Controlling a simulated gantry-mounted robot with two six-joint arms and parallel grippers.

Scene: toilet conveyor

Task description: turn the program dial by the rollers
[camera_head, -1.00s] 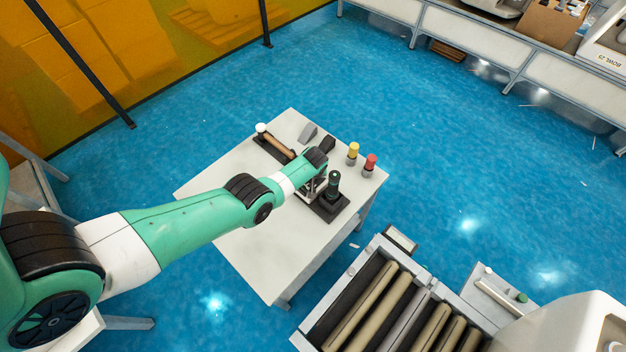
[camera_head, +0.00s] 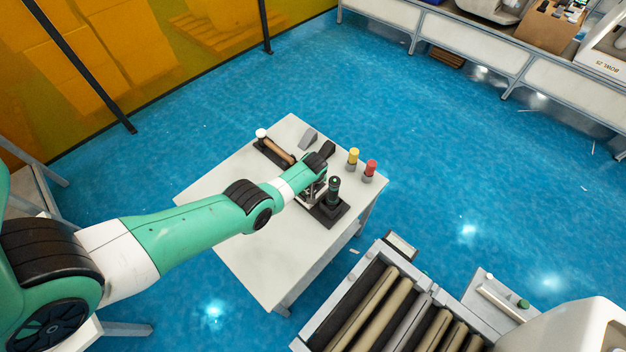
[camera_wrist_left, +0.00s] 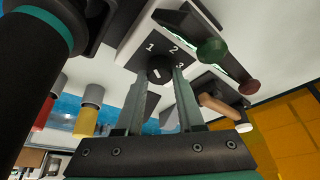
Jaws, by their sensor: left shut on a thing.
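The program dial (camera_wrist_left: 158,70) is a dark round knob on a black plate marked 1, 2 and 3 in the left wrist view. My left gripper (camera_wrist_left: 160,78) has its two fingers on either side of the knob and is shut on it. A light mark on the knob shows between the fingers; which number it points to I cannot tell. In the head view my left gripper (camera_head: 310,190) is over the white table, and the arm hides the dial. The rollers (camera_head: 362,308) lie in a grey frame at the lower right. My right gripper is not in view.
A dark joystick (camera_head: 333,192) stands close beside my left gripper. Yellow (camera_head: 353,157) and red (camera_head: 370,169) capped posts stand at the table's right edge. A lever with a white knob (camera_head: 261,133) is at the back. The table's (camera_head: 260,262) front part is clear.

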